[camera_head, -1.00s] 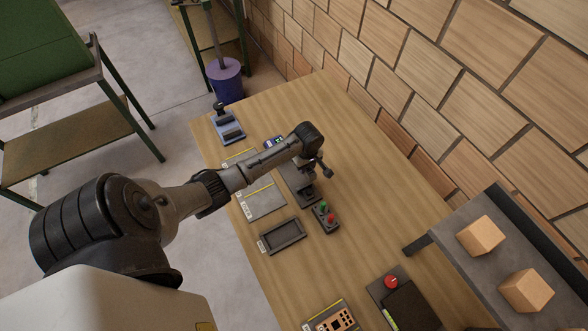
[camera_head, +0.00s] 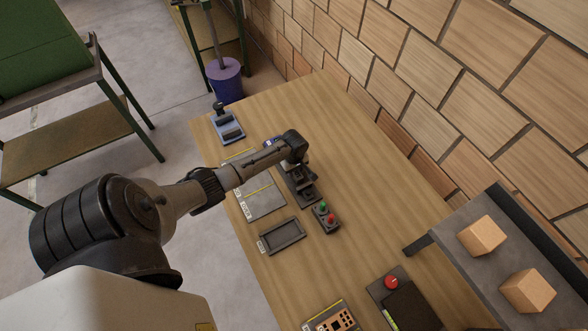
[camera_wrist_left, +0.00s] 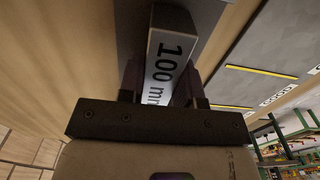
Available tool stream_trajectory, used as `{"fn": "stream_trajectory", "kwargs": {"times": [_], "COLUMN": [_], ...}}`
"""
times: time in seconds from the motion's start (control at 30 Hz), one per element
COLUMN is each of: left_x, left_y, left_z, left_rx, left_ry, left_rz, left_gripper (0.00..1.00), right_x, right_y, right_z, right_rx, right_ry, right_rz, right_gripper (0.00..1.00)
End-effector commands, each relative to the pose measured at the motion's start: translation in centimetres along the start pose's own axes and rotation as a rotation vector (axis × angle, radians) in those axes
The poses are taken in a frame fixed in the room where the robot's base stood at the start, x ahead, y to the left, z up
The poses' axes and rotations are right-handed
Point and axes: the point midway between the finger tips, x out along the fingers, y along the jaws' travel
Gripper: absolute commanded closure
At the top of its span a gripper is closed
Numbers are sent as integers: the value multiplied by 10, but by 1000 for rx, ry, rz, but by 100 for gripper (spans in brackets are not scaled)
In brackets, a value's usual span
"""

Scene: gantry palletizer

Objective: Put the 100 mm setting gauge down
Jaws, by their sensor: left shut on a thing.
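The 100 mm setting gauge (camera_wrist_left: 168,55) is a grey bar with a white "100 mm" label. It shows in the left wrist view between the fingers of my left gripper (camera_wrist_left: 163,88), which is shut on it. In the head view my left gripper (camera_head: 292,168) is over the table's dark fixture (camera_head: 303,193), mostly hidden by its own wrist. I cannot make out the gauge in that view, nor tell whether it touches the surface under it. My right gripper is not in view.
On the wooden table (camera_head: 375,190) are a grey plate with a yellow line (camera_head: 262,202), a dark shallow tray (camera_head: 282,237), a green-and-red button box (camera_head: 326,218) and a blue stand (camera_head: 228,126). A shelf with wooden blocks (camera_head: 482,236) stands right. The table's wall side is clear.

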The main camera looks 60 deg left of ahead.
Motion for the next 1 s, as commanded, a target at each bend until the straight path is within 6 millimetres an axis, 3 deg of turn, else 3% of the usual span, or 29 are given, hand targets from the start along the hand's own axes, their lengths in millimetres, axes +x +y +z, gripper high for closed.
{"fn": "stream_trajectory", "kwargs": {"times": [0.27,0.3,0.57,0.83,1.0], "left_x": [2,3,2,1,-18], "left_y": [1,0,0,0,1], "left_z": [0,0,0,0,0], "left_rx": [-1,-1,0,0,0], "left_ry": [0,0,0,0,-1], "left_rz": [1,0,0,1,3], "left_gripper": [100,67,43,43,43], "right_x": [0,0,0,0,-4], "right_y": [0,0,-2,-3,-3], "right_z": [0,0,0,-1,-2], "right_rx": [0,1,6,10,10], "right_ry": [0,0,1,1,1], "right_rz": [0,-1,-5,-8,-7], "right_gripper": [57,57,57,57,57]}}
